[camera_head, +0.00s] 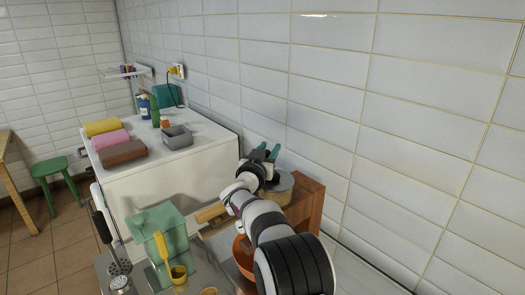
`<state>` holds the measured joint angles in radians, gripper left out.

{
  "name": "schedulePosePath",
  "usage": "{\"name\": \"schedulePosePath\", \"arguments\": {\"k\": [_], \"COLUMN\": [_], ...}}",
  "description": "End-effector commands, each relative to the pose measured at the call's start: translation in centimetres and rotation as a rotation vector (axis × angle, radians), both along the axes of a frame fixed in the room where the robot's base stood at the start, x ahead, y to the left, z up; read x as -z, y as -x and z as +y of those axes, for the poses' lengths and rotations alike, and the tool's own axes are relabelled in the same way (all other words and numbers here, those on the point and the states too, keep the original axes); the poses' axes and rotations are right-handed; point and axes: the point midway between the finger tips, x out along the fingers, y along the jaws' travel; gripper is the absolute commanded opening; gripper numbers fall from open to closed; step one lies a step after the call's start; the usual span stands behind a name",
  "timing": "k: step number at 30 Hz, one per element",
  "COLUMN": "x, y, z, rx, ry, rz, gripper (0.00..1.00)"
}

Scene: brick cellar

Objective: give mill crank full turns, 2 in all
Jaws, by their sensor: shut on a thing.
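The mill (281,190) is partly visible as a round, pale-topped drum beside a brown wooden block, near the tiled wall. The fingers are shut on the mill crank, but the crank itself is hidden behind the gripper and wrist. How far round the crank stands cannot be told. My white and black arm reaches up from the bottom and covers part of the mill.
An orange bowl (241,262) stands close left of my arm. A rolling pin (211,213), a green container (157,228), a yellow ladle (178,272) and hanging utensils (115,262) crowd the left. The white tiled wall (400,140) bounds the right. A white chest (165,188) carries towels and bottles.

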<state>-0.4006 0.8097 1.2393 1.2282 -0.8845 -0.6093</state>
Motion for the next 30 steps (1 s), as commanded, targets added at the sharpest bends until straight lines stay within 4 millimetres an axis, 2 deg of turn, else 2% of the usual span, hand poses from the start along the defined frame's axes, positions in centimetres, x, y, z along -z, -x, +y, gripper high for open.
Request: {"name": "schedulePosePath", "arguments": {"k": [6,15,30], "x": [-0.1,-0.1,-0.2], "y": [-0.3,-0.3,-0.3], "z": [-1.2,-2.6,-3.3], "rx": [0.169,0.335,0.41], "ry": [0.0,-0.001,0.0], "rz": [-0.003,-0.003,-0.005], "gripper": [0.0,0.0,0.0]}}
